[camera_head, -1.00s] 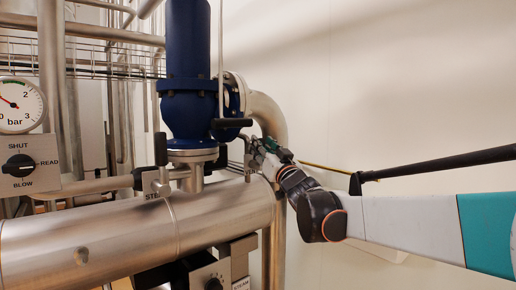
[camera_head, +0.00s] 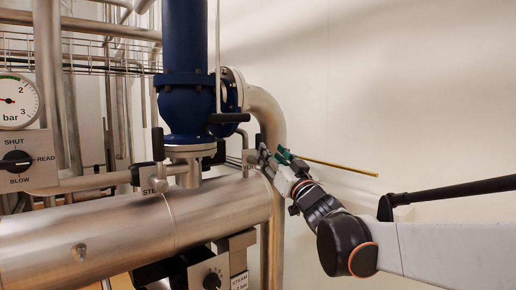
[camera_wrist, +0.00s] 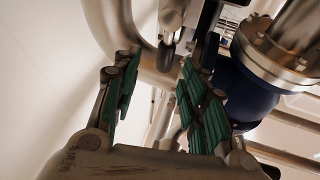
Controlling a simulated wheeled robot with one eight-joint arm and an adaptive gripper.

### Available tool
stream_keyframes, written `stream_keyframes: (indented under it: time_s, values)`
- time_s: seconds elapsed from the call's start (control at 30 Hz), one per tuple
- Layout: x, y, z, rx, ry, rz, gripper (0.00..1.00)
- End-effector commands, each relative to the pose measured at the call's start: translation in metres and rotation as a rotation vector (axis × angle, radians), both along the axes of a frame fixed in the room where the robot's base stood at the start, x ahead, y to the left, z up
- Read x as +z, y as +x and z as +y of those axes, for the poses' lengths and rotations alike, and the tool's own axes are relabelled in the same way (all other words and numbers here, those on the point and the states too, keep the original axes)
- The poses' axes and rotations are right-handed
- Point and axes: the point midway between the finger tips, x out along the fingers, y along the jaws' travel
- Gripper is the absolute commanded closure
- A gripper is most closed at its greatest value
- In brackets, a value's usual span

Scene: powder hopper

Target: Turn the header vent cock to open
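The vent plate (camera_head: 250,159), with partly covered lettering, stands above the right end of the large steel header (camera_head: 215,215). The vent cock is small and crowded there; a dark upright piece (camera_head: 243,139) shows by the plate, but I cannot tell its lever position. My gripper (camera_head: 276,157) is just right of the plate, pointing up and left. In the wrist view, its green-padded fingers (camera_wrist: 160,95) are apart with nothing clearly held between them. A rounded metal end (camera_wrist: 166,55) and a dark bar (camera_wrist: 207,18) lie beyond the fingertips. Contact cannot be made out.
The blue valve (camera_head: 186,75) stands left of my gripper, with a black bar handle (camera_head: 229,117) above the plate. A curved steel pipe (camera_head: 268,112) runs close behind. A yellow rod (camera_head: 340,167) reaches right. Selector knobs (camera_head: 213,280) sit below.

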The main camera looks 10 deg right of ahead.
Motion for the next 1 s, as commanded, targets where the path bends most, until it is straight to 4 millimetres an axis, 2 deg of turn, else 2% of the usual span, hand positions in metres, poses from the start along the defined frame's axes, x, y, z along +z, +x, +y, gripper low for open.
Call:
stream_keyframes:
  time_s: [0.1,0.3,0.87,1.0]
  values:
    - [-0.007,-0.018,-0.007,-0.002,-0.001,0.000,0.60]
    - [-0.013,-0.033,-0.012,-0.001,-0.001,0.000,0.60]
    - [-0.015,-0.035,-0.012,-0.002,-0.001,0.001,0.60]
    - [-0.030,-0.039,-0.020,-0.037,-0.003,0.026,0.60]
